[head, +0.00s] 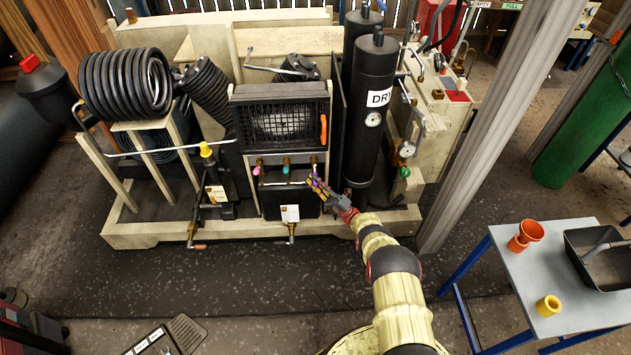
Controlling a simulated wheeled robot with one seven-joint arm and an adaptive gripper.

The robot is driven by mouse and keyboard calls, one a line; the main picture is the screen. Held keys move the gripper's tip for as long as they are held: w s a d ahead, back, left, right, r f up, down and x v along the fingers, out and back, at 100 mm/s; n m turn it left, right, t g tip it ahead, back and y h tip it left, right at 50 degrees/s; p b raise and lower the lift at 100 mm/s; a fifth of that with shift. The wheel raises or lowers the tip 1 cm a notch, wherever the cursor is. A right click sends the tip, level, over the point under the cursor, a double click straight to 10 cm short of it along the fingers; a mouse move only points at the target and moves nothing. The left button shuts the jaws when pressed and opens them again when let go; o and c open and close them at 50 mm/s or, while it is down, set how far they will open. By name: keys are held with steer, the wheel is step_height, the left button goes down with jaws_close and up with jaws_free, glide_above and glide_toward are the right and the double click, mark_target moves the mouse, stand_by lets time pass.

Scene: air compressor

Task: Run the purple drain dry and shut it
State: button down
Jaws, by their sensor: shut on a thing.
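Three small drain valves sit in a row below the black grille at the middle of the compressor. The left one is pink (257,170) and the middle one is teal (286,169). The right one is the purple drain (315,183), mostly covered by my gripper. My gripper (318,187) reaches up from the lower right and is shut on the purple drain's handle. Whether the valve is open or closed, and whether anything runs from it, is too small to tell.
A black tank (287,200) with a white label sits below the valves. A tall black cylinder (373,110) marked DRY stands close right of my gripper. A grey table (540,265) with an orange funnel (531,231) and a yellow cup (548,306) stands right.

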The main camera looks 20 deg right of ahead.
steer(key=c, duration=1.7)
jaws_free()
steer(key=shift+v, duration=3.75)
